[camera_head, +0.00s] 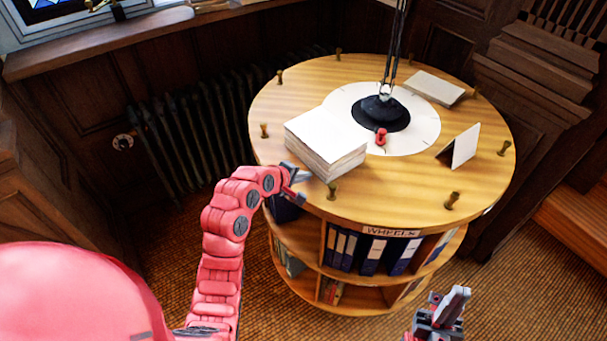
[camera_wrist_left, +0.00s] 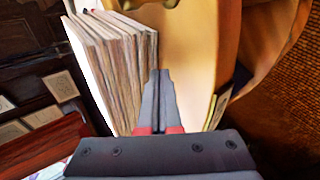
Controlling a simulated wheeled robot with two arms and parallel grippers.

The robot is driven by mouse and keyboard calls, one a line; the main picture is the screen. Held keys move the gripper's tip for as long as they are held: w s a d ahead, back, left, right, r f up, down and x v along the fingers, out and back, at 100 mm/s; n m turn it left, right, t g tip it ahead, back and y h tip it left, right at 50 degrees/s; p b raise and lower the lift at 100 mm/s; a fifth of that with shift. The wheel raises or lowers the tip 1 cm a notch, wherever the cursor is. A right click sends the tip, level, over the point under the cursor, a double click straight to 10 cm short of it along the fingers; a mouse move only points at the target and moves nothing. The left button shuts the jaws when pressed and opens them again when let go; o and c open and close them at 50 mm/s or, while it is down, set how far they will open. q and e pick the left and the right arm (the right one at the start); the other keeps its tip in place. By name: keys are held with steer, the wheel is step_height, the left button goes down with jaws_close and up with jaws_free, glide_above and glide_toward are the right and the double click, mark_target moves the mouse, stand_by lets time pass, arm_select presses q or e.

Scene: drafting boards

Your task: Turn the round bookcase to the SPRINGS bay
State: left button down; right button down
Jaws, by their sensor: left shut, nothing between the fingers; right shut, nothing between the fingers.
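The round bookcase (camera_head: 400,198) stands on the floor with a wooden top and shelves below. The bay facing me bears the label WHEELS (camera_head: 391,232) and holds blue binders (camera_head: 372,254). No SPRINGS label shows. Brass pegs stand around the top's rim, one (camera_head: 332,190) near my left gripper. My left gripper (camera_head: 297,176) is shut and empty at the top's left edge, close to a thick stack of paper (camera_head: 325,141); the stack also shows in the left wrist view (camera_wrist_left: 115,60). Whether it touches the rim I cannot tell. My right gripper (camera_head: 452,305) is shut and empty, low and right, apart from the bookcase.
On the top are a black lamp base (camera_head: 381,113) on a white disc, a small red object (camera_head: 381,137), a flat book (camera_head: 436,87) and a standing card (camera_head: 461,147). A radiator (camera_head: 200,130) is behind left, wooden steps (camera_head: 530,75) at right. Carpet (camera_head: 520,290) is free in front.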

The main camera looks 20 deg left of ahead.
mark_target(322, 194)
arm_select(q)
steer(key=shift+d+r+p, duration=0.1)
steer(key=shift+d+p, duration=0.2)
steer(key=shift+d, duration=0.05)
steer(key=shift+n, duration=0.3)
steer(key=d+p, duration=0.1)
steer(key=s+d, duration=0.1)
steer(key=d, duration=0.1)
steer(key=d+p, duration=0.1)
steer(key=shift+s+d+p, duration=0.3)
steer(key=shift+d+p, duration=0.05)
steer(key=shift+s+d+y, duration=0.1)
steer(key=shift+d+y, duration=0.1)
steer(key=shift+y, duration=0.1)
